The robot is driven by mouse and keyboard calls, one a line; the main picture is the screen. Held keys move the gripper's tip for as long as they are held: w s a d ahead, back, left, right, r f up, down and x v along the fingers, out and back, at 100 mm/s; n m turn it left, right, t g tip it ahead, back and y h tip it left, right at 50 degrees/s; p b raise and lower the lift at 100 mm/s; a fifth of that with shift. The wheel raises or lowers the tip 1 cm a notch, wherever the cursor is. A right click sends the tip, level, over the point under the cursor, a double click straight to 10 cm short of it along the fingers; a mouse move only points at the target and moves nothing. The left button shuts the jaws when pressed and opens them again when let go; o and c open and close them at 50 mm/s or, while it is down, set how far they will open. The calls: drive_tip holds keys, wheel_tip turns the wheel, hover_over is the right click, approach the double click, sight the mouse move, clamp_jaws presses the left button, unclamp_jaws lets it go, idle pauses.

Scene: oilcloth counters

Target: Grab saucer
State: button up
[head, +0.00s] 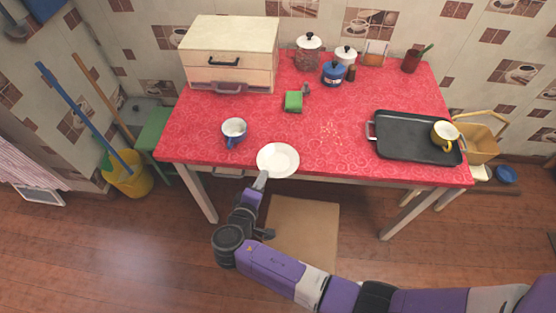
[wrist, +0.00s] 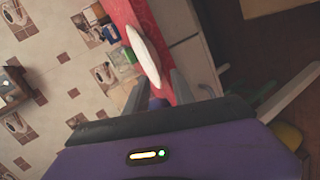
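A white saucer (head: 278,160) lies at the front edge of the red-covered table, its near rim at or slightly past the edge. In the wrist view the saucer (wrist: 146,52) appears nearly edge-on, as a thin white oval. My gripper (head: 263,177) is at the saucer's near rim, in front of the table edge. In the wrist view my gripper (wrist: 159,80) has its two fingers apart, with the saucer's near rim at or between the fingertips. I see a gap beside the rim, and I cannot tell whether a finger touches it.
A wooden bread box (head: 228,55) and several jars stand at the back. The table between saucer and tray is clear.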

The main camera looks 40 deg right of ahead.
drive_tip(key=shift+x, duration=1.3)
clamp_jaws()
idle(0.4)
